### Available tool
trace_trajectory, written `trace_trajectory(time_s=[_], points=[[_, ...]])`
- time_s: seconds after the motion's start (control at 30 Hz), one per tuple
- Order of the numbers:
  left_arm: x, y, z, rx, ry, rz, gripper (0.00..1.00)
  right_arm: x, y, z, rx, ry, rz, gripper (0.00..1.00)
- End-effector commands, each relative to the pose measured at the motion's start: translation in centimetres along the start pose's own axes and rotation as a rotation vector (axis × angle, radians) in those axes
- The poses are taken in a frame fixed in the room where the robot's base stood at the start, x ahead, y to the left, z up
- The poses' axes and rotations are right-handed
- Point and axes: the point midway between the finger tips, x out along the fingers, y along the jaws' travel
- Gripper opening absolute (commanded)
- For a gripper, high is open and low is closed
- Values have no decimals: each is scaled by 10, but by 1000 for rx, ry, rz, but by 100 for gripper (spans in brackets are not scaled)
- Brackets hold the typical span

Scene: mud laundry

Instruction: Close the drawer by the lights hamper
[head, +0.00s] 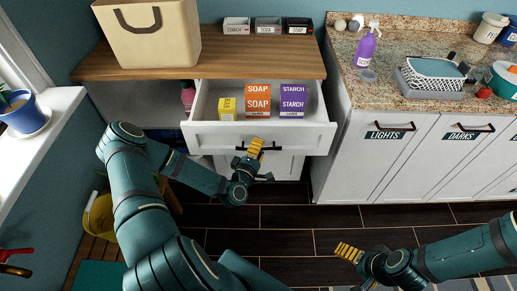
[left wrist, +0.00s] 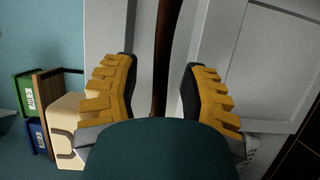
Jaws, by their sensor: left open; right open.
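The white drawer (head: 215,137) is pulled out under the wooden counter, left of the LIGHTS hamper front (head: 375,160). A yellow box (head: 227,108), an orange SOAP box (head: 258,99) and a purple STARCH box (head: 292,99) stand inside it. My left gripper (head: 255,147) is at the middle of the drawer front, by its dark handle, which it partly hides; contact cannot be told. In the left wrist view its fingers (left wrist: 160,90) are apart, with white panels and a dark strip beyond. My right gripper (head: 349,252) is open and empty over the floor, lower right.
A paper bag (head: 150,35) and small labelled boxes (head: 268,25) stand on the wooden counter. The DARKS hamper front (head: 458,150) is right of LIGHTS. A purple spray bottle (head: 367,47) stands on the granite counter. Dark floor (head: 290,215) is open before the cabinets.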

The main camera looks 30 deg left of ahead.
Motion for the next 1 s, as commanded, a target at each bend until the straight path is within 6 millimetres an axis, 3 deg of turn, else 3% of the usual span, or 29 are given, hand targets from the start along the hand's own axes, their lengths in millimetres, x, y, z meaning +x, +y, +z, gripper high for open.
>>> trace_trajectory(time_s=[0.27, 0.3, 0.4, 0.43, 1.0], points=[[1, 0, 0, 0, -1, 0, 44, 0, 0, 0, 0, 0, 0, 100], [1, 0, 0, 0, -1, 0, 39, 0, 0, 0, 0, 0, 0, 100], [1, 0, 0, 0, -1, 0, 4, 0, 0, 0, 0, 0, 0, 100], [1, 0, 0, 0, -1, 0, 0, 0, 0, 0, 0, 0, 0, 100], [11, 0, -3, 1, -3, 3, 0, 4, 2, 0, 0, 2, 0, 100]])
